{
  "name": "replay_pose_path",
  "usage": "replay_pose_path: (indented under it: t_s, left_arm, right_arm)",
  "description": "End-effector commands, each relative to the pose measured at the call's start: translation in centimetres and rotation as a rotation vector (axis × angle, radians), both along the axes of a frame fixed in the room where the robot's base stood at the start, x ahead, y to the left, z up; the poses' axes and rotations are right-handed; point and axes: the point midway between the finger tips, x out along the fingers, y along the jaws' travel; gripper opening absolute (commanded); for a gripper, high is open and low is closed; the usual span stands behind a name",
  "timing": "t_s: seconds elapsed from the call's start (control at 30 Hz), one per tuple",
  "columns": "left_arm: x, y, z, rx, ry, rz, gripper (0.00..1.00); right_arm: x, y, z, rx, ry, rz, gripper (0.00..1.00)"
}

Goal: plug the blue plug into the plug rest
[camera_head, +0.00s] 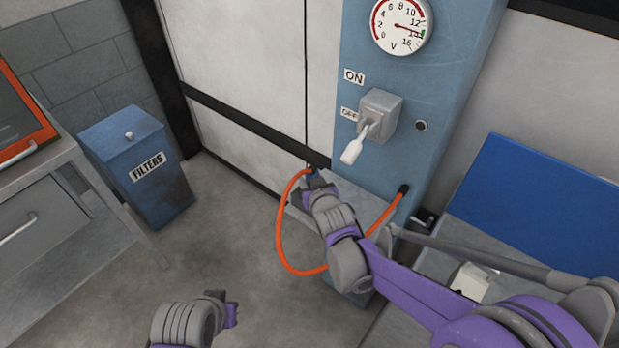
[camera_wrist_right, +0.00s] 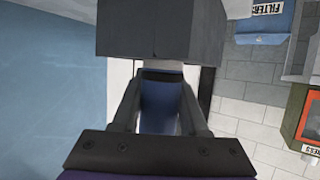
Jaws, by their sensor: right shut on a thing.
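My right gripper (camera_head: 314,178) is shut on the blue plug (camera_head: 312,171), beside the grey ledge of the blue column. In the wrist view the blue plug (camera_wrist_right: 160,105) shows between the two fingers, with a large dark grey block just beyond it. I cannot tell what that block is or whether the plug touches it. An orange hose (camera_head: 282,235) loops down from the plug and up to a black fitting on the column. I cannot pick out the plug rest for certain. My left gripper (camera_head: 231,315) is low in the head view, its jaw opening unclear.
The blue column (camera_head: 465,60) carries a gauge (camera_head: 401,25), a switch box with a white lever (camera_head: 354,148) and a small dark round hole (camera_head: 420,126). A blue FILTERS bin (camera_head: 140,170) and a grey cabinet stand left. The floor between is clear.

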Motion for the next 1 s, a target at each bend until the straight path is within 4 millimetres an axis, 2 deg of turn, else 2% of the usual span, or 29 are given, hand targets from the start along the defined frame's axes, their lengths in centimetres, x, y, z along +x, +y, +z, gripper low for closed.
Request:
replay_pose_path:
  t_s: [0.07, 0.1, 0.23, 0.63, 0.77, 1.0]
  left_arm:
    - [-0.1, 0.0, -0.3, 0.0, 0.001, 0.0, 0.0]
    - [0.0, 0.0, -0.3, 0.0, 0.001, 0.0, 0.0]
    - [0.0, 0.0, -0.2, 0.0, 0.001, 0.0, 0.0]
    - [0.0, 0.0, 0.2, 0.0, -0.001, 0.0, 0.0]
    - [0.0, 0.0, 0.1, 0.0, 0.0, 0.0, 0.0]
    - [0.1, 0.0, 0.3, 0.0, -0.001, 0.0, 0.0]
  right_arm:
    - [0.0, 0.0, -0.4, 0.0, 0.0, 0.0, 0.0]
    - [0.0, 0.0, -0.3, 0.0, 0.0, 0.0, 0.48]
    - [0.0, 0.0, -0.3, 0.0, 0.0, 0.0, 0.72]
    - [-0.2, 0.0, 0.3, 0.0, 0.0, 0.0, 0.73]
    - [-1.8, -0.5, 0.9, -0.001, 0.0, 0.0, 0.73]
    - [-6.2, -1.8, 2.8, 0.0, 0.0, 0.001, 0.73]
